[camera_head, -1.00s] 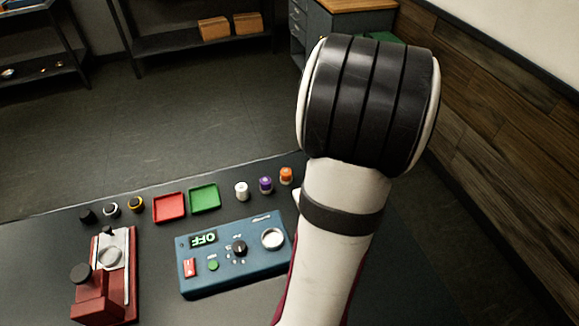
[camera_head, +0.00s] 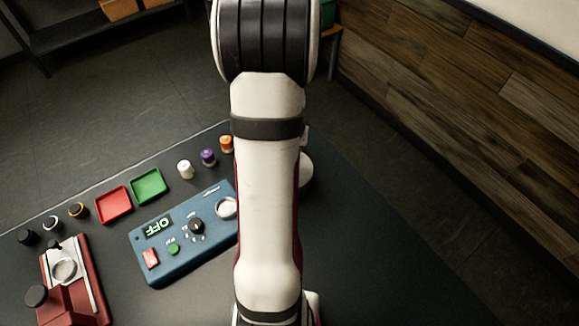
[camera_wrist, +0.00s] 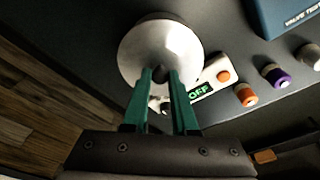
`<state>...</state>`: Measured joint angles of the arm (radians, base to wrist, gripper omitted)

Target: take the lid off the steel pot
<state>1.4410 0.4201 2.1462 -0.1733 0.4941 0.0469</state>
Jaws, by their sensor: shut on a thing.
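The steel pot's lid (camera_wrist: 145,45) is a round, pale metal disc with a small dark knob (camera_wrist: 160,74) at its middle, in the wrist view. My gripper (camera_wrist: 160,78) has two green fingers, one on each side of the knob, and is shut on it. The lid hides the pot body below it, so I cannot tell whether the lid is seated or raised. In the head view, a pale rounded edge (camera_head: 306,170) shows just right of my arm, which covers most of that spot and my gripper.
A white unit (camera_wrist: 215,82) with an OFF display and orange button sits beside the lid. Orange (camera_head: 226,144), purple (camera_head: 208,157) and white (camera_head: 185,169) capped pieces, a blue tester (camera_head: 180,245), red (camera_head: 114,204) and green (camera_head: 149,186) trays lie left. The table's right side is clear.

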